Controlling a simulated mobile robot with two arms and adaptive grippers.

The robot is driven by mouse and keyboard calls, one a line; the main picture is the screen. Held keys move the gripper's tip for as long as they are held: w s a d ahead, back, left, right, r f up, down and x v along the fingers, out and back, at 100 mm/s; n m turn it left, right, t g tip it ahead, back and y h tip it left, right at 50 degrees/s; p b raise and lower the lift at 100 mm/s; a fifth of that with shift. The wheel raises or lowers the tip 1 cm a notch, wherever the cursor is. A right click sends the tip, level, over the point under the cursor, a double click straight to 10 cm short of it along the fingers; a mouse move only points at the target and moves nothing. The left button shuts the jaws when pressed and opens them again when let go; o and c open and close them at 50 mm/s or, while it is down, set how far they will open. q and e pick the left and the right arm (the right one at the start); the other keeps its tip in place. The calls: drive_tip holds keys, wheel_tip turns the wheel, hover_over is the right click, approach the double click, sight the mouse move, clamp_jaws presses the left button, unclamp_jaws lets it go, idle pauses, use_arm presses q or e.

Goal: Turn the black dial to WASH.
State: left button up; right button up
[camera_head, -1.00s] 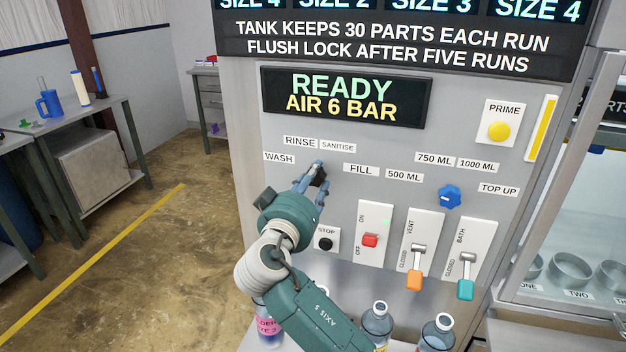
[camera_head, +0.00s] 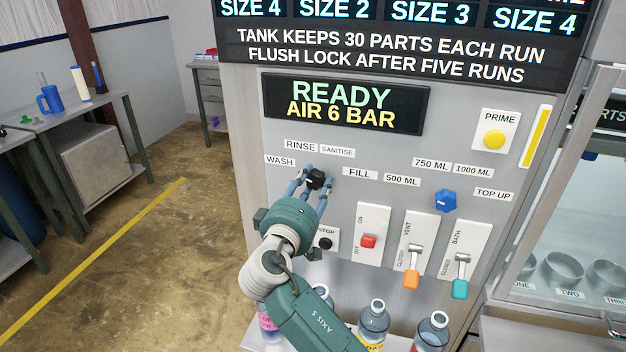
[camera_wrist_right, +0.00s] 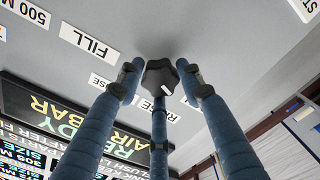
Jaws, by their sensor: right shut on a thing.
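The black dial (camera_head: 317,179) sits on the grey machine panel, below the RINSE label (camera_head: 301,146) and SANITISE label (camera_head: 337,151). The WASH label (camera_head: 280,161) is to its upper left and FILL (camera_head: 360,173) to its right. My right gripper (camera_head: 311,182) has its blue fingers around the dial and is shut on it. In the right wrist view the dial (camera_wrist_right: 160,77) shows between three fingers, with a small white mark on its lower right edge. I cannot tell exactly which label the mark points at. My left gripper is not in view.
The STOP button (camera_head: 325,243) and red ON/OFF switch (camera_head: 368,241) are close to my right wrist. A blue dial (camera_head: 445,201), an orange lever (camera_head: 411,280) and a teal lever (camera_head: 460,288) are further right. Bottles (camera_head: 373,318) stand below. The display (camera_head: 345,103) reads READY.

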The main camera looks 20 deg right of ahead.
drive_tip(key=shift+f+n, duration=0.4)
drive_tip(key=shift+f, duration=0.05)
drive_tip(key=o, duration=1.1)
drive_tip(key=shift+o, duration=0.2)
drive_tip(key=shift+s+r, duration=0.1)
drive_tip(key=shift+r, duration=0.1)
drive_tip(key=shift+r, duration=0.1)
drive_tip(key=v, duration=0.7)
drive_tip(key=shift+s, duration=0.2)
drive_tip(key=shift+a, duration=0.1)
